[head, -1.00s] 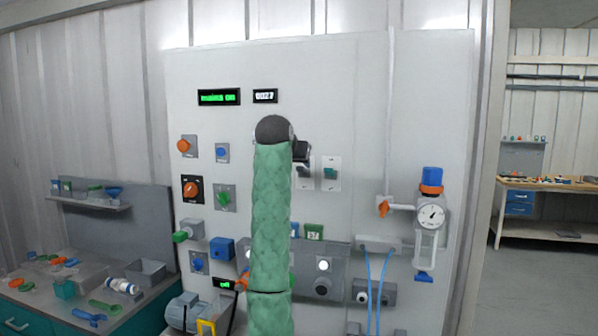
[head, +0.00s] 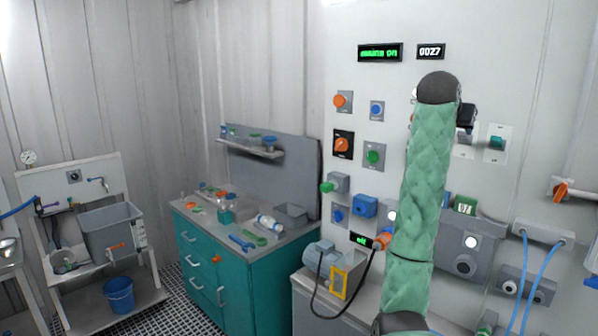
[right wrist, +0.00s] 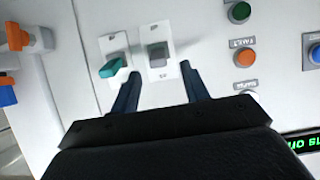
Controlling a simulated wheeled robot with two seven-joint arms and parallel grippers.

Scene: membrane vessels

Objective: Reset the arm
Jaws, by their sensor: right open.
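My right arm, in a green sleeve, rises in front of the white control panel (head: 510,60) in the head view. Its dark gripper (head: 466,116) is at the upper end, mostly hidden behind the wrist. In the right wrist view the gripper (right wrist: 158,82) is open and empty. Its two dark fingers point at a grey toggle switch (right wrist: 158,55) on a white plate, which shows between and just beyond the fingertips. A teal toggle switch (right wrist: 113,67) sits beside it, near one fingertip; it also shows in the head view (head: 496,142). My left gripper is not in view.
The panel carries a lit green display (head: 380,53), an orange rotary switch (head: 342,145) and several buttons. A teal workbench (head: 250,285) with small tools stands left of it. A grey tub (head: 110,230) and blue bucket (head: 118,294) are far left.

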